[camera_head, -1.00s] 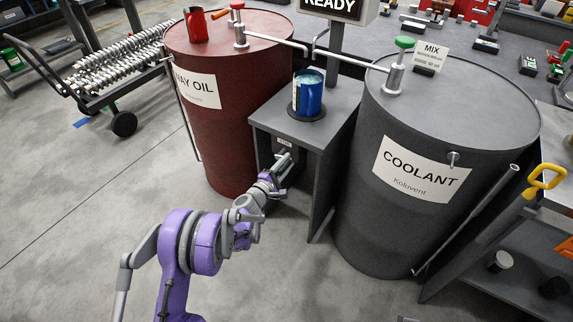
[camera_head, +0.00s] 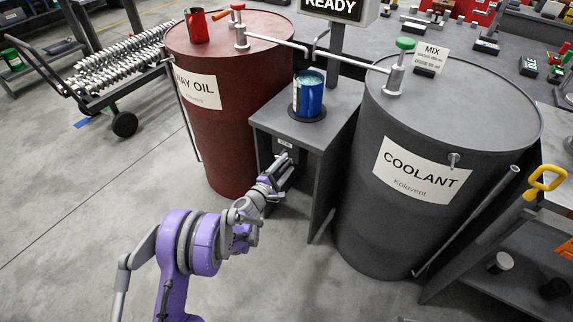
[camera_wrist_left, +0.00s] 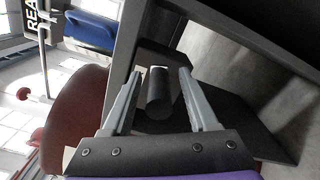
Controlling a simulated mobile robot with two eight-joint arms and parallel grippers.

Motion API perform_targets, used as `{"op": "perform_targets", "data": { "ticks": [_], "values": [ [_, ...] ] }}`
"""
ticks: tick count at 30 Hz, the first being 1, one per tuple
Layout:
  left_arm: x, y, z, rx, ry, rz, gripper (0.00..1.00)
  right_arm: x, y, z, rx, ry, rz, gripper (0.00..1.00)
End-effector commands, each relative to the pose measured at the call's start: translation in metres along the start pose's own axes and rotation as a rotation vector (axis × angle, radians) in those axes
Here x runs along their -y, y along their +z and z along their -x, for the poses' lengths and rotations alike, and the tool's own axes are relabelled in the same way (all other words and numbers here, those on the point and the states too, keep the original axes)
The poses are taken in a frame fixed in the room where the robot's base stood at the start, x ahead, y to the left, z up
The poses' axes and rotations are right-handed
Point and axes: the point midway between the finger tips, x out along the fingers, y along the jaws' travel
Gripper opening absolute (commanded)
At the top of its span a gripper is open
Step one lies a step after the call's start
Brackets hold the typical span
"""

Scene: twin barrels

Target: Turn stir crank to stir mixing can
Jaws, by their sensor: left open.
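The blue mixing can (camera_head: 308,95) stands upright on a dark round plate on top of the grey stand (camera_head: 335,105) between the two barrels. Pale liquid shows in its top. The stir crank's dark cylindrical handle (camera_wrist_left: 159,100) shows in the left wrist view, pointing towards the camera; its arm is mostly hidden. My left gripper (camera_head: 284,166) is at the front face of the stand, below the can. In the left wrist view its two fingers (camera_wrist_left: 160,76) are open, one on each side of the handle, with gaps visible. My right gripper is not in view.
The red way oil barrel (camera_head: 215,125) stands left of the stand, and the grey coolant barrel (camera_head: 375,220) stands close on its right. A red mug (camera_head: 196,27) sits on the red barrel. A READY sign (camera_head: 340,8) rises behind. The floor at front left is clear.

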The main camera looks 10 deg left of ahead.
Motion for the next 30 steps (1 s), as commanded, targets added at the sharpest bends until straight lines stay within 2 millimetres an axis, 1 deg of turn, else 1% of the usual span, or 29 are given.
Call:
{"op": "perform_targets", "data": {
  "ticks": [9,12,15,20,30],
  "values": [
    [-0.002,0.000,0.063,-0.001,0.001,-0.001,0.59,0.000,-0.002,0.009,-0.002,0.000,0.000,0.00],
    [-0.002,0.000,0.080,-0.003,0.001,0.000,0.59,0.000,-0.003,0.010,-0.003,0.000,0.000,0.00],
    [-0.001,0.000,0.092,-0.001,0.000,-0.001,0.59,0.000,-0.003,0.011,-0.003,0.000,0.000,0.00],
    [-0.001,0.000,0.100,-0.001,0.000,0.000,0.59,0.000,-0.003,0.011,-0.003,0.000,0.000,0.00],
    [0.000,0.000,0.100,-0.001,0.000,0.000,0.59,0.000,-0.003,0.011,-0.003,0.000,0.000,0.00]
  ]
}}
